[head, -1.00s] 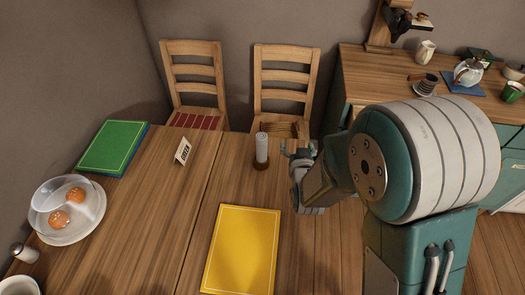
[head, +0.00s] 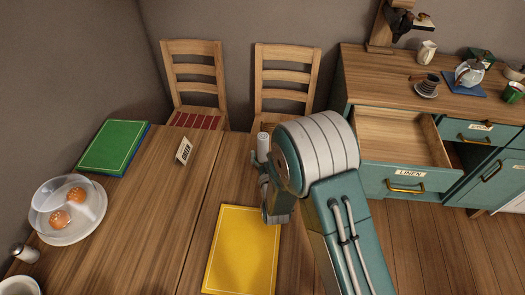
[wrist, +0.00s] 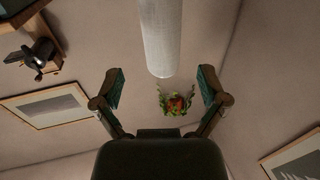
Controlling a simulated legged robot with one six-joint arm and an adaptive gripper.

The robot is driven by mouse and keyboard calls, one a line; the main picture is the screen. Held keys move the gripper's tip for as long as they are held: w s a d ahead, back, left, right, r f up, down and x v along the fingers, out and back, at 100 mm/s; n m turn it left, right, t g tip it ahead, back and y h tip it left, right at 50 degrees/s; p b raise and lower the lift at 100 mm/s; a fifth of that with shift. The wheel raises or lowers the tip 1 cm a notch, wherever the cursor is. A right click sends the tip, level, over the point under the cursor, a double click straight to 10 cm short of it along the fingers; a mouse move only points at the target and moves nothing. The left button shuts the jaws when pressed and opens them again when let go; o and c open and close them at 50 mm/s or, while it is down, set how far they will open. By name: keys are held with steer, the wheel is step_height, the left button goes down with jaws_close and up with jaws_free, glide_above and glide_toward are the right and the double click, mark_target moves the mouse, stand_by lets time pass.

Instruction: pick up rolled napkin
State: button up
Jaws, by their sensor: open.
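The rolled napkin (head: 263,146) is a white upright cylinder on the wooden table, near its far edge. Its lower part and base are hidden by my arm in the head view. My gripper (head: 261,165) is right beside it, partly covered by my arm. In the wrist view, the napkin (wrist: 160,38) comes down from the top edge, centred between the two spread fingers of my gripper (wrist: 162,82). The fingers are open, with a gap visible on both sides of the napkin. I see no contact.
A yellow placemat (head: 240,250) lies in front of the gripper. A card sign (head: 184,150), a green placemat (head: 113,147) and a domed plate (head: 67,208) are to the left. Two chairs (head: 287,72) stand behind the table. The drawer marked LINEN (head: 405,178) is open at right.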

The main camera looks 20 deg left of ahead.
mark_target(263, 146)
steer(key=x, duration=0.4)
steer(key=shift+a+f, duration=0.1)
steer(key=shift+w+a, duration=0.2)
steer(key=shift+w, duration=0.15)
steer(key=c, duration=1.2)
